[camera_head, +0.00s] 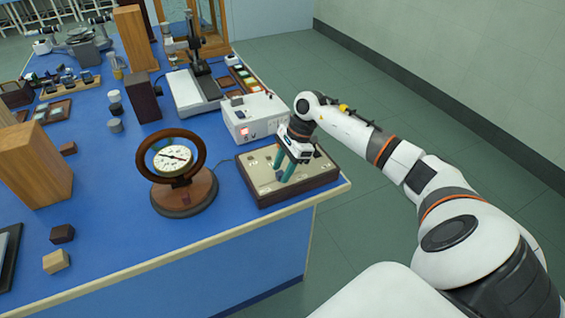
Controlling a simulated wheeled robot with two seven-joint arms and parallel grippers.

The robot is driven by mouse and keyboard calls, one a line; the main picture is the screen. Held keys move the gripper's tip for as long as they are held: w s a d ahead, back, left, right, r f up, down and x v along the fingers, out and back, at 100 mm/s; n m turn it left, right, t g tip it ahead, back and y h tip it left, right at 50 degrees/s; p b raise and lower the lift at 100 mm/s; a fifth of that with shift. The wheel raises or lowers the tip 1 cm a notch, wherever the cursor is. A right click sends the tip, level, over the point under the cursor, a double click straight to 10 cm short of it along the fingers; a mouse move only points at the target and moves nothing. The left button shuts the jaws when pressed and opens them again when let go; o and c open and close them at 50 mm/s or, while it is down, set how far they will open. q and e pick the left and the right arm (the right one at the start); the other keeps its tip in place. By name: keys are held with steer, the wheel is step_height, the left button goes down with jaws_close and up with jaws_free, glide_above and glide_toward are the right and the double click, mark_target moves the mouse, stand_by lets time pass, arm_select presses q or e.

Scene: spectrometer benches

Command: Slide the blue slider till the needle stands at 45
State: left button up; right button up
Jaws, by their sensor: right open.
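A dial (173,160) with a white face and a dark needle stands in a brown ring on a round wooden base; its numbers are too small to read. To its right, near the table's right edge, lies a beige-topped control board (262,184) with a dark wooden frame. My right gripper (282,174) points down over the middle of this board, its teal fingers apart. I cannot make out the blue slider apart from the fingers; the gripper may hide it. Whether the fingers touch anything is unclear. My left gripper is not in view.
A white box (250,118) with a red display stands just behind the board. Small blocks (56,261) lie at the front left, and a wooden block (34,165) stands at the left. The blue tabletop (125,245) in front of the dial is clear.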

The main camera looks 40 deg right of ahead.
steer(key=b+v, duration=0.1)
steer(key=v, duration=1)
steer(key=shift+r+b, duration=0.25)
steer(key=shift+b, duration=0.05)
steer(key=shift+s+d, duration=0.1)
